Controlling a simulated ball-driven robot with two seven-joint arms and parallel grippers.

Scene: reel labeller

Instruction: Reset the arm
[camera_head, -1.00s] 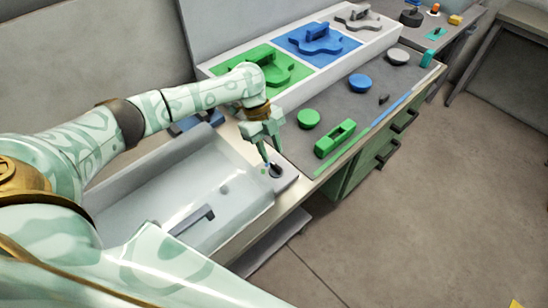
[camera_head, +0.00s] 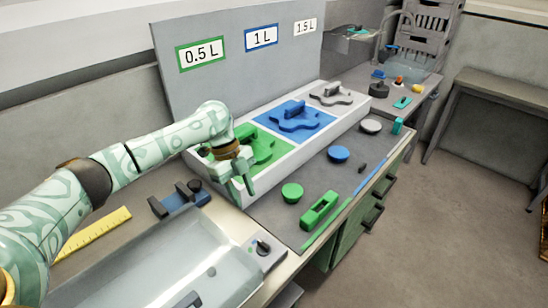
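My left arm comes in from the left, and its gripper (camera_head: 242,191) hangs with fingers pointing down at the near corner of the white tray with coloured bays. The two fingers look parted, with nothing between them. The gripper is above the bench, left of the round green knob (camera_head: 292,192) and beyond the control knob (camera_head: 262,247) of the sink-like basin. My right gripper is not in view.
The white tray (camera_head: 352,113) holds green (camera_head: 262,143), blue (camera_head: 294,115) and grey (camera_head: 331,93) parts under a board (camera_head: 232,79) labelled 0.5 L, 1 L and 1.5 L. A green block (camera_head: 320,209) and blue disc (camera_head: 338,153) lie on the grey mat. A yellow ruler (camera_head: 93,234) lies left.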

